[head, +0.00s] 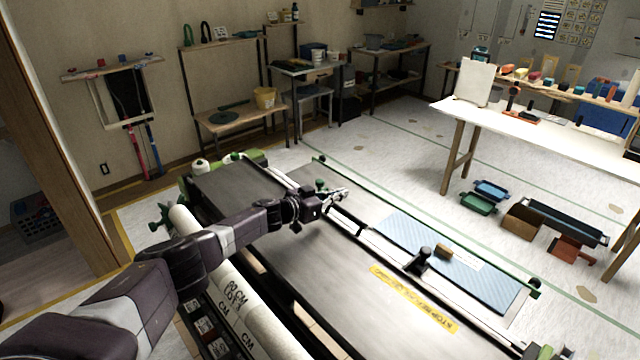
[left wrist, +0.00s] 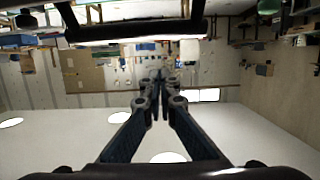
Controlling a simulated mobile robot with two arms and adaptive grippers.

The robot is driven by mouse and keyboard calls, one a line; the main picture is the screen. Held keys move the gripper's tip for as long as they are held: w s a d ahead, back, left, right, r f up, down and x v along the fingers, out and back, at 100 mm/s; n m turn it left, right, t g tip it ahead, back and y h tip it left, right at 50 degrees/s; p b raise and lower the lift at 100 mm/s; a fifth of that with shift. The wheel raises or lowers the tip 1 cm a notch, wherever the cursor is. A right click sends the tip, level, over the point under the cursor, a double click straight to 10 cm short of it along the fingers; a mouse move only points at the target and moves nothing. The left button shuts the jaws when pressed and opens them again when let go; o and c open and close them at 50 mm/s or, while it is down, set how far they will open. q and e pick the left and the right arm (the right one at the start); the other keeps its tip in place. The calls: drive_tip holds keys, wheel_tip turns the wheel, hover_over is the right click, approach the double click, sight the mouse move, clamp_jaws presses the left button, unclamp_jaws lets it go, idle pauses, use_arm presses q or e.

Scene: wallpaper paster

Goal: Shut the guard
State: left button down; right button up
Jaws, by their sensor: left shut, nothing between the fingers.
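The wallpaper paster (head: 310,275) is the long machine in front of me, with dark grey flat panels and a slim rail with light strips along its length. I cannot tell for certain which part is the guard or how far it stands open. My left gripper (head: 343,194) is over the machine's middle, close to the rail; whether it touches is unclear. Its fingers are together and empty, also in the left wrist view (left wrist: 160,82). A dark bar (left wrist: 135,32) crosses the top of that view, beyond the fingers. My right gripper is out of view.
A white paper roll (head: 235,290) lies along the machine's near side. A blue patterned sheet (head: 480,280) with a black-handled tool (head: 419,260) and a brown block (head: 443,251) lies at the right.

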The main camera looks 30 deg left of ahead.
use_arm(q)
drive_tip(key=r+v, duration=0.2)
drive_tip(key=v, duration=0.7)
drive_tip(key=shift+r, duration=0.15)
drive_tip(key=shift+s+a, duration=0.1)
